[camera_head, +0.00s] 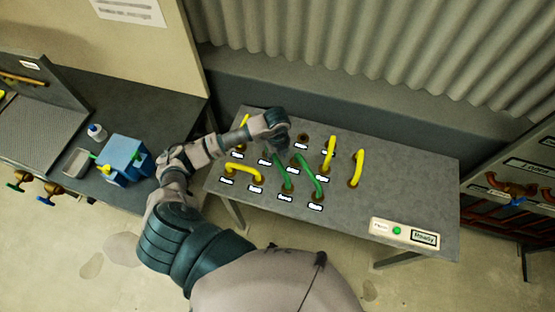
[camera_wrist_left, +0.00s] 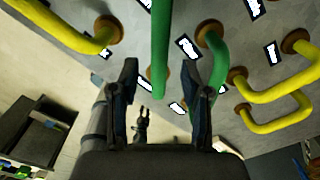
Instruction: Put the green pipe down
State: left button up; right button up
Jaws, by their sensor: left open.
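My left gripper (camera_head: 277,143) is over the table's left part. In the wrist view the left gripper (camera_wrist_left: 160,68) is open, its fingers on either side of a green pipe (camera_wrist_left: 160,35), with a gap on each side. This green pipe (camera_head: 281,172) stands on the table, its near end at a socket; the gripper hides its far end. A second green pipe (camera_head: 308,173) arches just to its right and also shows in the wrist view (camera_wrist_left: 216,65). A small dark pronged shape (camera_wrist_left: 142,122) below may be my right gripper; its state is unclear.
Yellow pipes stand left (camera_head: 242,168) and right (camera_head: 357,168) of the green ones, with white labels between. A blue container (camera_head: 124,158) stands on the left bench.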

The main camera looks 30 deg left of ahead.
pick_arm(q)
notch_tip(320, 180, up, 8)
jog(key=shift+f, duration=0.25)
dwell(0.7)
